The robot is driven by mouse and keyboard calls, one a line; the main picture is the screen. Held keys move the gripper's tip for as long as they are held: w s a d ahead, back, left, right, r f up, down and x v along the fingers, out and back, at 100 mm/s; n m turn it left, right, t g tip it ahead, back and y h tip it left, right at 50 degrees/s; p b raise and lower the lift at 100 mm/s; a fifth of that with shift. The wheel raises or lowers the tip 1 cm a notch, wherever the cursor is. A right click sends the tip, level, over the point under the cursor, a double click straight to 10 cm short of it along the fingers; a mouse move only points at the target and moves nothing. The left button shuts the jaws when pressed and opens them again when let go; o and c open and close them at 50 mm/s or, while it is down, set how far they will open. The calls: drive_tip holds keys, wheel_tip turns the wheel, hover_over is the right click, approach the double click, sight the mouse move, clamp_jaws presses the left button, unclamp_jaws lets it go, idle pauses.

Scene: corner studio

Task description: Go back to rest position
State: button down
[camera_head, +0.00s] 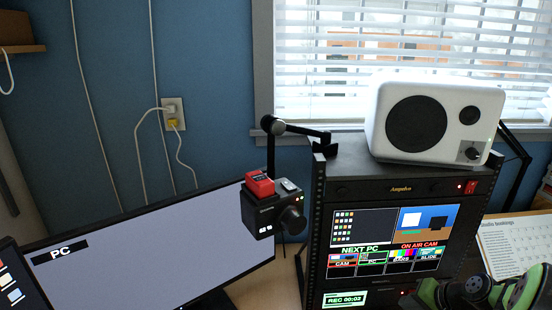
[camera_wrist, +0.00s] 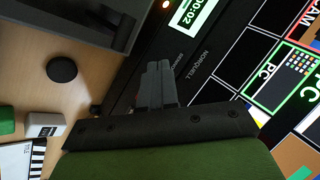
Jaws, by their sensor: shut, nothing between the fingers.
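My gripper (camera_wrist: 158,68) shows in the wrist view with its two grey fingers together and nothing between them. Its fingertips are in front of the black rack's lower front panel, near the small lit "REC" display; I cannot tell whether they touch it. In the head view my green and black arm (camera_head: 472,288) shows at the lower right, in front of the rack's right side, and the fingers cannot be made out there.
The black rack (camera_head: 369,187) has a lit switcher screen (camera_head: 385,240) and a white speaker (camera_head: 440,118) on top. A black camera (camera_head: 272,217) on a jointed arm stands to its left, by a monitor (camera_head: 150,262). A calendar (camera_head: 515,245) is at right. A black puck (camera_wrist: 62,69) lies on the desk.

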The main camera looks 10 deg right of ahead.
drive_tip(key=s+a+r+n+g+h+p, duration=0.1)
drive_tip(key=s+a+r+n, duration=0.2)
drive_tip(key=a+r, duration=0.6)
drive_tip(key=s+a+r+n+g+h, duration=0.1)
drive_tip(key=s+a+r+n, duration=0.2)
drive_tip(key=a+r, duration=0.55)
drive_tip(key=s+a+n, duration=0.1)
drive_tip(key=s+a, duration=0.3)
drive_tip(key=s, duration=0.3)
drive_tip(key=s+a+r+n+h+p, duration=0.1)
drive_tip(key=s+a+n, duration=0.1)
drive_tip(key=s+a, duration=0.3)
drive_tip(key=s, duration=0.3)
drive_tip(key=shift+r, duration=0.15)
drive_tip(key=shift+s, duration=0.15)
